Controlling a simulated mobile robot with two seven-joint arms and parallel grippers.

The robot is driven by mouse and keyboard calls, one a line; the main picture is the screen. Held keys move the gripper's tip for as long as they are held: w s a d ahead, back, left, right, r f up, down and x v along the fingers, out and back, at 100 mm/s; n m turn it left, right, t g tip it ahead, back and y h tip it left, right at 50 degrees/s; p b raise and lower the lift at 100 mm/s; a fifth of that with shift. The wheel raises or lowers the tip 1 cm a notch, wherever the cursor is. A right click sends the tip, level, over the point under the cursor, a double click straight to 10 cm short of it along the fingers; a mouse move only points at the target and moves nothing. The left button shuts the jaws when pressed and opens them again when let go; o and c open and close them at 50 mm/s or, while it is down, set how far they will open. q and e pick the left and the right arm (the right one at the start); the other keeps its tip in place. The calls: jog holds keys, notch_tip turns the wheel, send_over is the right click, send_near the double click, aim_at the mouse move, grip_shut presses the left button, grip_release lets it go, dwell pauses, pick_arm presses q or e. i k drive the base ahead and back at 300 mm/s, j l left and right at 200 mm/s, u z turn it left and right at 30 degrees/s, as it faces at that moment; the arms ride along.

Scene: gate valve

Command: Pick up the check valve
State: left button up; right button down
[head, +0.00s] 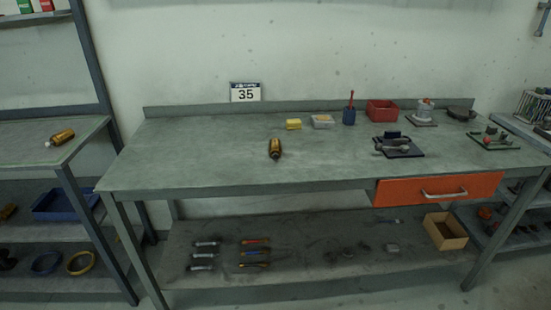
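I cannot tell for sure which item is the check valve. A brass-coloured, dark-ended cylindrical part (275,148) lies on the middle of the green workbench (220,150). A grey metal part (391,150) with a dark block behind it lies on a dark mat (415,154) at the right of the bench. Another mat (496,146) at the far right bears small red and grey parts. A similar brass-coloured part (62,136) lies on the left bench. Neither of my grippers is in view.
A yellow block (293,124), a small tray (322,121), a blue holder (349,117) and a red bin (382,110) stand along the back. An orange drawer (400,190) is under the front edge. The bench's left half is clear. Tools (255,252) lie on the lower shelf.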

aim_at(274, 146)
jog(key=i+l, duration=0.15)
jog(key=l, duration=0.25)
jog(key=i+l, duration=0.15)
jog(key=l, duration=0.25)
jog(key=i+l+u, duration=0.1)
jog(key=l, duration=0.3)
